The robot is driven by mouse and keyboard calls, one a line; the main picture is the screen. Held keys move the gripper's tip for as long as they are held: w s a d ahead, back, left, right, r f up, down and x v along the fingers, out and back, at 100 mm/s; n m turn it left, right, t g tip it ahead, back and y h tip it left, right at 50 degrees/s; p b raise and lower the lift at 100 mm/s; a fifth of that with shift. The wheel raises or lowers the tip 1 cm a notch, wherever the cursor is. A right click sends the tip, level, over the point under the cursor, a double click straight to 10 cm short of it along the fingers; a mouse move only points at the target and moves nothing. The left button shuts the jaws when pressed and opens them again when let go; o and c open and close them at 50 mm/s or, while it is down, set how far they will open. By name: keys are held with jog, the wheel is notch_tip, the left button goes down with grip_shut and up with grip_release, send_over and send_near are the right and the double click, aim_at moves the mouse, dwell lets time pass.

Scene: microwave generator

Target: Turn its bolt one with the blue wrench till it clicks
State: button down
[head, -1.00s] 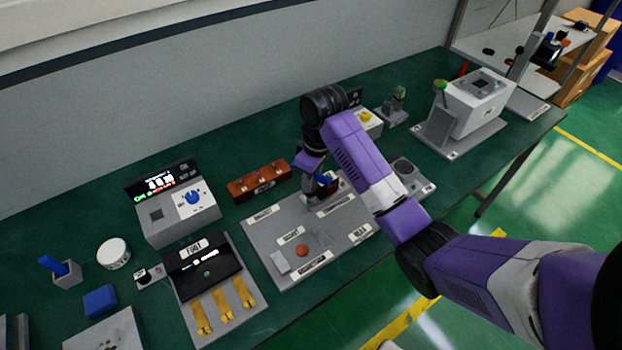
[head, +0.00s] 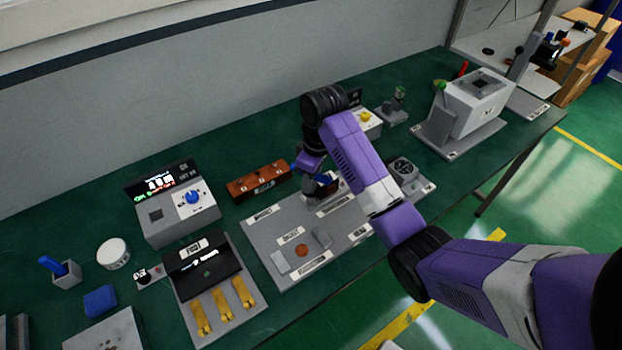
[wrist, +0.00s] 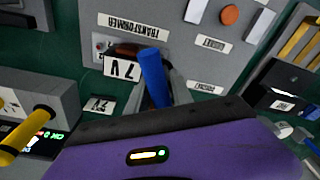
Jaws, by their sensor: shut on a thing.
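My gripper (wrist: 160,98) is shut on a blue handle (wrist: 152,72), which I take to be the blue wrench. It stands out from between the fingers in the wrist view. In the head view my gripper (head: 318,185) is low over the back right of the grey board, with blue (head: 323,181) showing at it. The grey board (head: 262,237) carries white labels; one reads TRANSFORMER (wrist: 132,27) in the wrist view. The wrench's working end is hidden, and I cannot make out bolt one or whether the wrench sits on it.
A brown block (head: 258,183) lies just left of my gripper. A grey box with a blue knob (head: 192,198) and a panel with yellow levers (head: 221,303) stand further left. A grey fan part (head: 403,170) is to the right. A white machine (head: 472,105) stands at the back right.

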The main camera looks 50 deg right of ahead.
jog(key=shift+m, duration=0.5)
jog(key=m, duration=0.4)
jog(key=shift+m+h, duration=0.3)
jog(key=shift+a+m, duration=0.1)
jog(key=shift+m, duration=2.2)
jog(key=shift+h, duration=0.3)
jog(key=m, duration=0.4)
jog(key=shift+m+g, duration=0.3)
jog(key=shift+g, duration=0.1)
